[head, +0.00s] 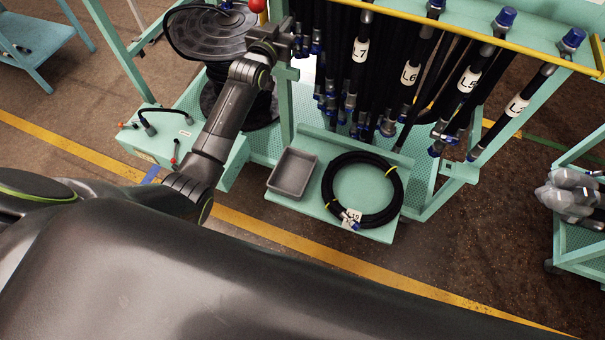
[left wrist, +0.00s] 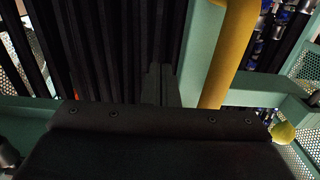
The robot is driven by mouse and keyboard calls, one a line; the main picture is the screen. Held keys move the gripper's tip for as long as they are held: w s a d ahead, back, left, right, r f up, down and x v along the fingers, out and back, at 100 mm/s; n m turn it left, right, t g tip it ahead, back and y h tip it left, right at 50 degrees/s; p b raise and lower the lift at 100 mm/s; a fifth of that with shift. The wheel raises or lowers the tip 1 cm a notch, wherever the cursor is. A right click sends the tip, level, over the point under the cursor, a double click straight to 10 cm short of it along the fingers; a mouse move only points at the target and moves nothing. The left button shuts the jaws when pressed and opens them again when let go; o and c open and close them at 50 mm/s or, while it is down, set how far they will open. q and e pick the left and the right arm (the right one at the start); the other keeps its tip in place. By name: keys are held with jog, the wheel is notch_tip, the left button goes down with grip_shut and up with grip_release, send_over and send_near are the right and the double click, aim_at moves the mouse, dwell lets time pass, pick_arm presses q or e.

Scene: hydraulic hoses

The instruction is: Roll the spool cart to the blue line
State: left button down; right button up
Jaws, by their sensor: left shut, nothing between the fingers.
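The spool cart is a mint-green frame (head: 287,110) with a dark hose spool (head: 215,35) on its left side and black labelled hoses hanging on its right. A short blue line (head: 151,174) shows on the floor by the yellow stripe, left of my left forearm. My left gripper (head: 297,42) is at the cart's upright, between spool and hoses. In the left wrist view its fingers (left wrist: 161,85) are shut and empty, left of a yellow bar (left wrist: 232,55); I cannot tell whether they touch the cart. My right gripper is not in view.
A front shelf holds a grey tray (head: 292,173) and a coiled hose (head: 328,190). A low green box (head: 232,165) is at the cart's left front. Another cart with grey parts (head: 573,195) stands at right, a blue-green table (head: 38,40) at far left. A yellow floor stripe (head: 330,257) crosses in front.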

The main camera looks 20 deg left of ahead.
pick_arm(q)
jog(key=s+p, duration=0.4)
jog(key=s, duration=0.6)
jog(key=shift+a, duration=0.4)
dwell(0.4)
